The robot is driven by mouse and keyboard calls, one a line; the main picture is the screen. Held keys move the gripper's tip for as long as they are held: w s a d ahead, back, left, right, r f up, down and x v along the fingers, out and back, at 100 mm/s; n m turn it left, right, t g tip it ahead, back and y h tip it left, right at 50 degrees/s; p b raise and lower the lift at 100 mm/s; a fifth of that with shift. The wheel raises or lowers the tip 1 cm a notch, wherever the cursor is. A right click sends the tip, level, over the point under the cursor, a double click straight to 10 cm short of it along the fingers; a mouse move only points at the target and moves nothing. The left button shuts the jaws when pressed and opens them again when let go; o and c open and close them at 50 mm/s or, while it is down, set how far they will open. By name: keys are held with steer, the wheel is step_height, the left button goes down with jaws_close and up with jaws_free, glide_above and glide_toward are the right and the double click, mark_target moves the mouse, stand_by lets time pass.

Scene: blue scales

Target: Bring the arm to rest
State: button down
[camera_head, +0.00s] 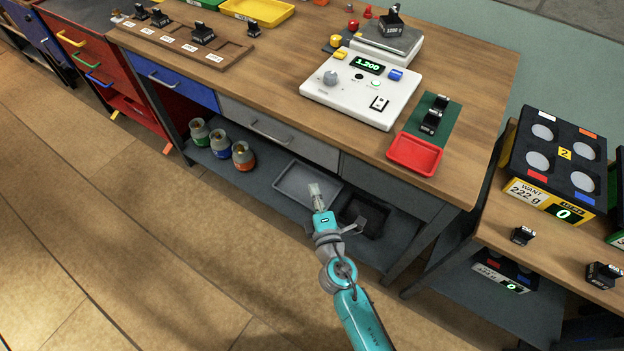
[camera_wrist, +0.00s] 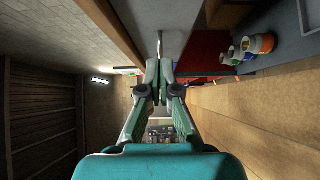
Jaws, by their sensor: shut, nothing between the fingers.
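My gripper (camera_head: 315,190) is in front of the wooden workbench (camera_head: 275,80), below its top edge and near the lower shelf. In the wrist view my gripper (camera_wrist: 160,68) has its fingertips together with nothing between them. My teal arm reaches up from the bottom of the head view. The gripper appears clear of the bench, though its exact gap to the drawer fronts cannot be told.
A scale (camera_head: 362,88) reading 1.200 stands on the bench beside a red tray (camera_head: 414,154). Jars (camera_head: 243,156) and a grey tray (camera_head: 290,183) sit on the lower shelf. A side table (camera_head: 560,250) stands right. The floor (camera_head: 130,230) at left is clear.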

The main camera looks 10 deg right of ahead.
steer(key=shift+s, duration=0.75)
steer(key=s+d+f+m+g, duration=0.15)
steer(key=s+d+m, duration=0.25)
steer(key=s, duration=0.6)
steer(key=s+d+f+m+g, duration=0.15)
steer(key=s+d+m, duration=0.25)
steer(key=s, duration=0.7)
steer(key=s+d+r+m+h, duration=0.1)
steer(key=s+d+r+m, duration=0.1)
steer(key=s+r+m, duration=0.3)
steer(key=s+d+r+m+h, duration=0.1)
steer(key=s+d+r+m, duration=0.2)
steer(key=s, duration=1.1)
step_height(320, 180, up, 4)
steer(key=m, duration=0.3)
steer(key=shift+r, duration=0.1)
